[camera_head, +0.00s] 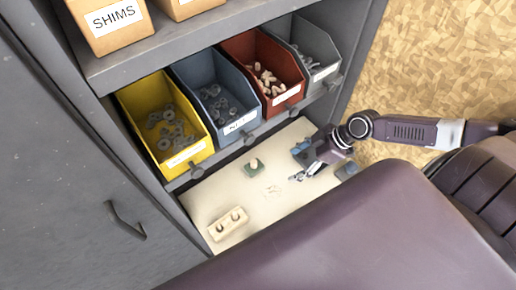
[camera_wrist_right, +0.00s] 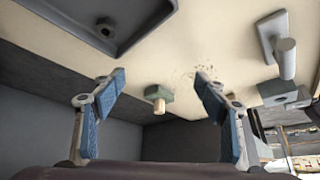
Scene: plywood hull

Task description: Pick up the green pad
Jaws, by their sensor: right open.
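The green pad (camera_head: 249,169) is a small dark green square with a pale wooden knob on it, lying on the pale board below the bins. In the right wrist view the green pad (camera_wrist_right: 165,90) shows beyond and between the fingertips, with its wooden knob toward the camera. My right gripper (camera_head: 301,162) is over the board, to the right of the pad and apart from it. In the wrist view my right gripper (camera_wrist_right: 160,78) is open, with nothing between its blue-padded fingers. My left gripper is not in view.
A wooden block (camera_head: 228,224) with two dark holes lies at the board's near left. Yellow (camera_head: 160,125), blue, red and grey bins of small parts stand on the shelf above. In the wrist view, a grey piece with a post (camera_wrist_right: 286,60) and a dark tray (camera_wrist_right: 125,40) flank the pad.

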